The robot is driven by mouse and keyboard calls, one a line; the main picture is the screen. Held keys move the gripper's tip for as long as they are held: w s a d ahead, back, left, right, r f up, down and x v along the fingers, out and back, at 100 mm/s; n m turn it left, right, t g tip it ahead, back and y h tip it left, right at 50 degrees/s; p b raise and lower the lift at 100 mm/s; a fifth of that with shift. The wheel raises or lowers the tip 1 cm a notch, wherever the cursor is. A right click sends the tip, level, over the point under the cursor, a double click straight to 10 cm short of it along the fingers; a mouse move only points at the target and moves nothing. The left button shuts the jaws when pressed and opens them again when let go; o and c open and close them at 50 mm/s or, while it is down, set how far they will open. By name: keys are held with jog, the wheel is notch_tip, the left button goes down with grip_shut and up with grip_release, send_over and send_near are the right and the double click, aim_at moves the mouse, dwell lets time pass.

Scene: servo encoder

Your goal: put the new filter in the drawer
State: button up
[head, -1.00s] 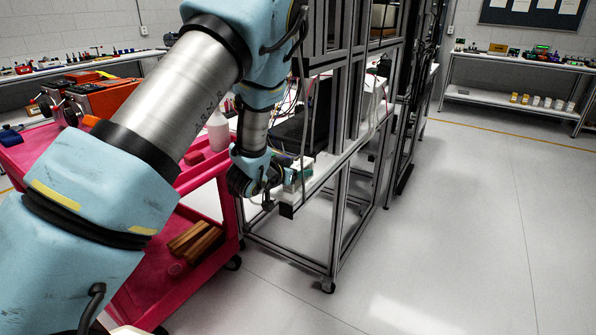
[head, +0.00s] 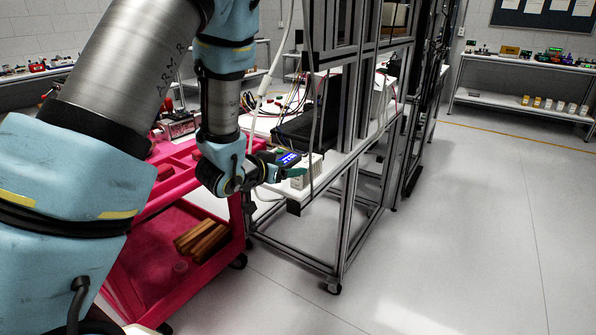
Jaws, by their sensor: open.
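My gripper (head: 282,172) is at the near left corner of the white workbench top (head: 340,160). It is open, but it is small in the picture and its fingers are hard to make out. A pale, ribbed block (head: 308,170) stands on the bench corner just right of it; I cannot tell whether this is the new filter. A small device with a lit blue display (head: 289,158) is right behind the gripper. I cannot make out a drawer in this view. My arm covers much of the left side.
A pink cart (head: 150,245) with brown blocks (head: 203,238) on its lower shelf stands left of the bench. Metal frame posts (head: 348,120) rise from the bench, and a cable hangs near the gripper. The floor to the right is clear.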

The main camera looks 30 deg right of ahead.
jog(key=w+a+n+t+y, duration=0.1)
jog(key=w+a+n+y, duration=0.2)
jog(key=a, duration=0.8)
jog(key=w+a+n+y, duration=0.25)
jog(key=a+y, duration=0.25)
jog(key=a, duration=0.6)
jog(key=s+a+n+g+y, duration=0.2)
jog(key=s+a, duration=0.3)
jog(key=a, duration=0.4)
jog(key=shift+s+r+n+y, duration=0.2)
jog(key=shift+r+n+y, duration=0.2)
jog(key=shift+n, duration=0.35)
jog(key=shift+o, duration=0.4)
jog(key=s+a+r+n+g, duration=0.1)
jog(key=s+a+n+g, duration=0.1)
jog(key=s+a, duration=0.3)
jog(key=s+g, duration=0.1)
jog(key=s, duration=0.2)
jog(key=shift+a+r+g+y, duration=0.15)
jog(key=shift+r+g+y, duration=0.1)
jog(key=shift+g+y, duration=0.15)
